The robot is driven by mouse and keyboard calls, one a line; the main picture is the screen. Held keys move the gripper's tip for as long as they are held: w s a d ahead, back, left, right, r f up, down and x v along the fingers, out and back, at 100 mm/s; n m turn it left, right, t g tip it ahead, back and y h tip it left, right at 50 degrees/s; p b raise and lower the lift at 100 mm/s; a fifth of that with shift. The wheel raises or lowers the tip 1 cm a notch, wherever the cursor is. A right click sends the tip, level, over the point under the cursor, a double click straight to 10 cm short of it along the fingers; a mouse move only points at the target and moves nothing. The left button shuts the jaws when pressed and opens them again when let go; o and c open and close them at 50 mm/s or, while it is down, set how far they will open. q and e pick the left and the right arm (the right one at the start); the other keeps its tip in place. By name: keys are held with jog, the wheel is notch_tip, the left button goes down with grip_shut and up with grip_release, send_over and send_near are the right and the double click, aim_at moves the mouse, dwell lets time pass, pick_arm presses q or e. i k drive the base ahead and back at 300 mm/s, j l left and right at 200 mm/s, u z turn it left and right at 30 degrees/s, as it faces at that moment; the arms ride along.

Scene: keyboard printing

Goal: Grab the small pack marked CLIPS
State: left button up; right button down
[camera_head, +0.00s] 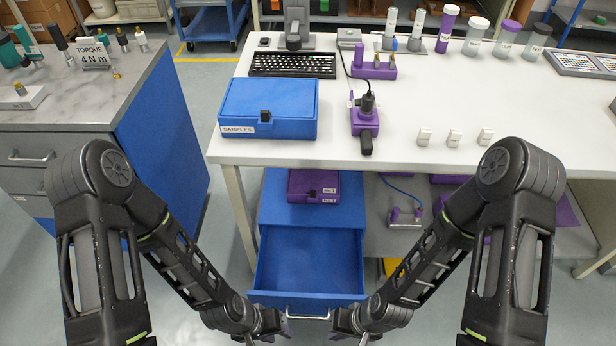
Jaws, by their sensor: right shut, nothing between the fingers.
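Three small white packs stand in a row on the white table, right of its middle: a left one (424,137), a middle one (454,138) and a right one (486,137). Their marks are too small to read, so I cannot tell which one says CLIPS. My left gripper (284,328) is low at the bottom of the view, by the front of an open blue drawer; its finger opening is unclear. My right gripper (336,326) is just right of it, shut and empty. Both grippers are below the tabletop, well away from the packs.
The open blue drawer (262,262) looks empty under the white table (400,185). Several lidded jars (505,40) stand behind. Table space around the packs is clear.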

aim_at(425, 133)
jog(key=k+j+z, duration=0.1)
jog(key=k, duration=0.45)
jog(key=i+l+z, duration=0.5)
jog(key=l, duration=0.2)
jog(key=i+l+z, duration=0.45)
jog(key=i+l, duration=0.1)
